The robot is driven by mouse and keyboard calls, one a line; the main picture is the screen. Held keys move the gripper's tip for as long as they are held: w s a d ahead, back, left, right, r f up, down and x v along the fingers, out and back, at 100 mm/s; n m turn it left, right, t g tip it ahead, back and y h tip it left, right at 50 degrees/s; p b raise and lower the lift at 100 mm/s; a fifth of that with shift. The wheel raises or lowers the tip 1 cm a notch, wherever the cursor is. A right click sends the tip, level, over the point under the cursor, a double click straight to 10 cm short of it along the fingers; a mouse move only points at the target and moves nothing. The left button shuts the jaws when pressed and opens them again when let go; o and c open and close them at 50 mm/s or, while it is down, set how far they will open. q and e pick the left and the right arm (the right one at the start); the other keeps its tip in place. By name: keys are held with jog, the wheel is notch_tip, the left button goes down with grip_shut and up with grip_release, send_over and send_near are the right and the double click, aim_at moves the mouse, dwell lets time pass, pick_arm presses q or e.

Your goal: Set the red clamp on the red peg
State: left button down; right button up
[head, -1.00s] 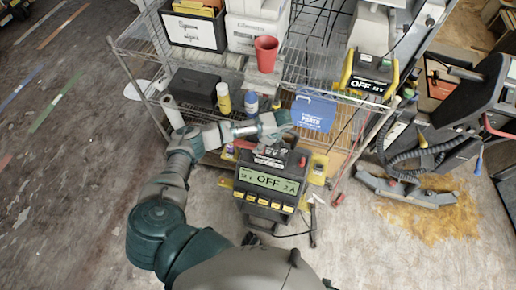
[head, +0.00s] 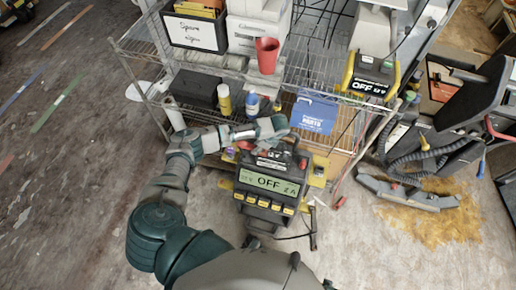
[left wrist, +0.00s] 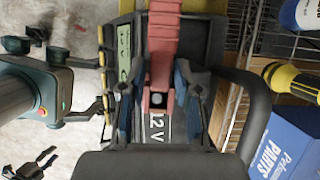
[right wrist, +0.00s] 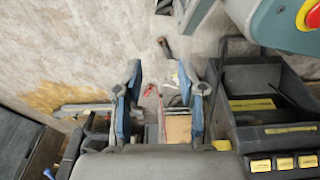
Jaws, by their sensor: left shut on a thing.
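The clamp hides part of the charger's top in the left wrist view. My right gripper (right wrist: 165,95) is open and empty, left of the charger in the right wrist view.
A wire shelf (head: 215,65) stands behind the charger, with a red cup (head: 266,55), spray bottles and a blue box (head: 314,112). A second charger (head: 370,78) sits on it at right. A floor machine (head: 440,150) is farther right. Open floor lies left.

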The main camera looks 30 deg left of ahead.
aim_at(252, 147)
pick_arm(q)
jog(key=shift+r, duration=0.5)
jog(key=r, duration=0.1)
jog(key=r+p, duration=0.1)
jog(key=shift+s+a+r, duration=0.1)
jog(key=shift+s+r, duration=0.2)
pick_arm(e)
jog(key=s+f+p, duration=0.2)
jog(key=s+f, duration=0.3)
jog(key=s, duration=0.2)
pick_arm(q)
jog(key=s+d+r+p, duration=0.5)
jog(key=s+d, duration=0.4)
jog(key=s, duration=0.3)
jog(key=shift+s+r+p, duration=0.2)
jog(key=shift+s+p, duration=0.1)
jog(key=shift+p, duration=0.2)
pick_arm(e)
notch_tip(252, 147, up, 6)
jog(key=w, duration=0.1)
jog(key=shift+w+d, duration=0.15)
jog(key=shift+d, duration=0.3)
